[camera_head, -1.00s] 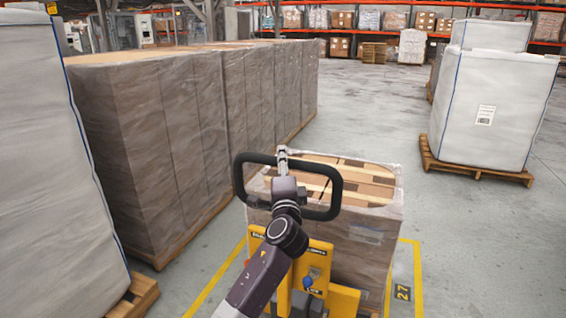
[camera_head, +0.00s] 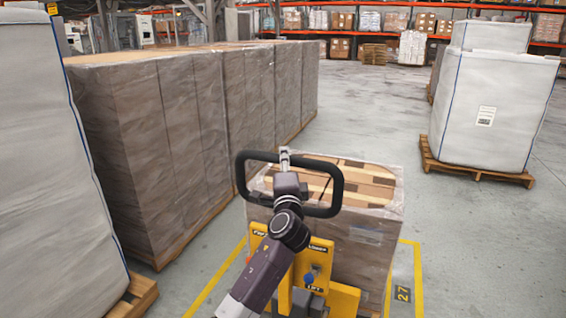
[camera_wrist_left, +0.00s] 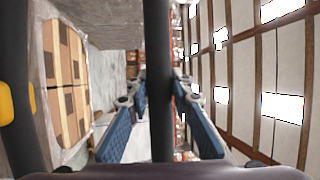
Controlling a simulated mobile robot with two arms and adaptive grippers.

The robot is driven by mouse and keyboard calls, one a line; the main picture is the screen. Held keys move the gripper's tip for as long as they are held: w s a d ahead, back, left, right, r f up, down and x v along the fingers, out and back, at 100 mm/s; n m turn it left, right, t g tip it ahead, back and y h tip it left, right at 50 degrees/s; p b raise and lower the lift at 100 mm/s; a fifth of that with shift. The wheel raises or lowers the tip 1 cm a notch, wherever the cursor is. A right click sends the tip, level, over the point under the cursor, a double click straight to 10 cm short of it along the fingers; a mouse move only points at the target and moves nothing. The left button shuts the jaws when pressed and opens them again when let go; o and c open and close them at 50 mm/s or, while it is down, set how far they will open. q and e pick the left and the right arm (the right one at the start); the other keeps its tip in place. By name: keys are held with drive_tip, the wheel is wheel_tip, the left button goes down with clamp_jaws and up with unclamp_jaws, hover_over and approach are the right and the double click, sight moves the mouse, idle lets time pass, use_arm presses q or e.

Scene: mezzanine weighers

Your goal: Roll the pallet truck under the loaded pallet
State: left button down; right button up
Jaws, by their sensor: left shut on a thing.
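The yellow pallet truck (camera_head: 322,258) stands low in the middle of the head view, with a black loop handle (camera_head: 337,190) above it. The loaded pallet, a wrapped stack of brown cartons (camera_head: 368,244), is directly beyond the truck. My left gripper (camera_head: 284,157) is at the far top bar of the handle. In the left wrist view its blue finger pads (camera_wrist_left: 162,105) lie either side of the black bar, and it is shut on it. The truck's forks and the pallet under the cartons are hidden. My right gripper is out of view.
Yellow floor lines (camera_head: 417,280) marked 27 frame the bay. A row of wrapped stacks (camera_head: 165,140) and a white wrapped load (camera_head: 45,170) stand at left. Another white load (camera_head: 490,105) on a pallet stands at right. The aisle floor (camera_head: 370,110) between is clear.

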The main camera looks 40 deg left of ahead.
use_arm(q)
drive_tip(key=shift+w+a+f, duration=0.15)
drive_tip(key=shift+w+f, duration=0.1)
drive_tip(key=shift+w, duration=0.5)
drive_tip(key=c, duration=2)
unclamp_jaws()
drive_tip(key=o, duration=0.3)
drive_tip(key=shift+s+r, duration=0.4)
drive_tip(key=shift+s, duration=0.2)
drive_tip(key=shift+w+f, duration=0.15)
drive_tip(key=shift+f, duration=0.1)
drive_tip(key=shift+s+d, duration=0.2)
drive_tip(key=shift+d, duration=0.1)
drive_tip(key=v, duration=1.1)
drive_tip(key=shift+s+d, duration=0.15)
drive_tip(key=shift+s, duration=0.1)
